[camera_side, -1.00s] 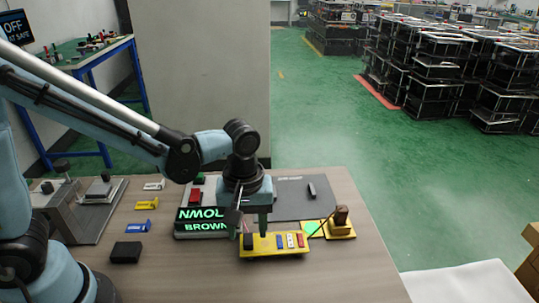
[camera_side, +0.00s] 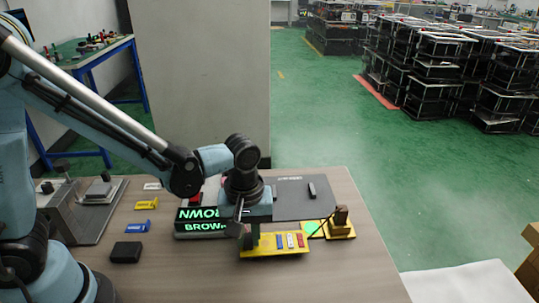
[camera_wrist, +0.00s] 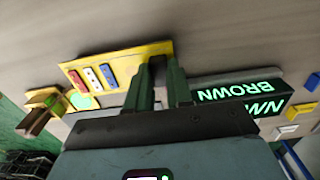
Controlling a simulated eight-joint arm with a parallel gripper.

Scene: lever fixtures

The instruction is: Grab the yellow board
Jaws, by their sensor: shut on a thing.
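The yellow board (camera_side: 270,251) lies flat on the table in the side view, with small blue, white and red pieces on it. It also shows in the wrist view (camera_wrist: 125,57). My gripper (camera_side: 249,236) is down at the board's left end in the side view. In the wrist view my gripper (camera_wrist: 160,66) has its two fingers over the board's near right end, shut on a dark upright part there. The fingers mostly hide that part.
A black display (camera_side: 203,221) with green letters stands just left of the board. A yellow base with a brown lever block (camera_side: 341,222) and a green disc stands to the right. A dark mat (camera_side: 290,200) lies behind. A black box (camera_side: 126,252) is at front left.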

